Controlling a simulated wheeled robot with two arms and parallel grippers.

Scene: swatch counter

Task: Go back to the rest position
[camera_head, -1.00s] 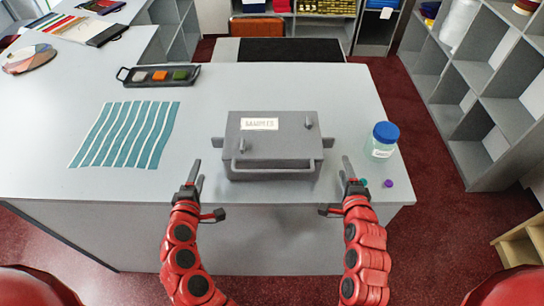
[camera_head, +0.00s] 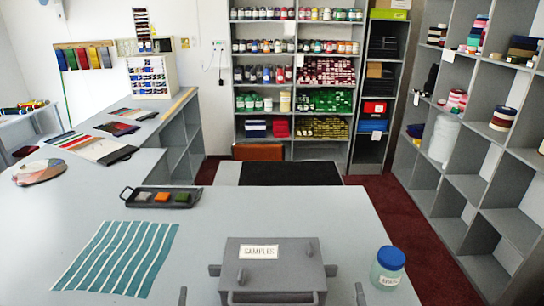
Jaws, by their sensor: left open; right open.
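My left gripper (camera_head: 182,296) shows only as a fingertip at the bottom edge of the head view, left of the grey SAMPLES box (camera_head: 290,262). My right gripper (camera_head: 360,294) shows as a fingertip at the bottom edge, between the box and the blue-lidded jar (camera_head: 388,268). Both grippers are open, empty and apart from the box. The rest of both arms is below the view. The box sits lidded on the near counter (camera_head: 220,225), its lower front cut off by the frame edge.
A teal striped cloth (camera_head: 118,258) lies at the left. Behind it is a dark tray (camera_head: 160,197) with three coloured blocks. Grey shelving (camera_head: 470,185) stands at the right, and stocked shelves (camera_head: 295,85) stand at the back. Dark red floor (camera_head: 405,215) lies between the counter and right shelving.

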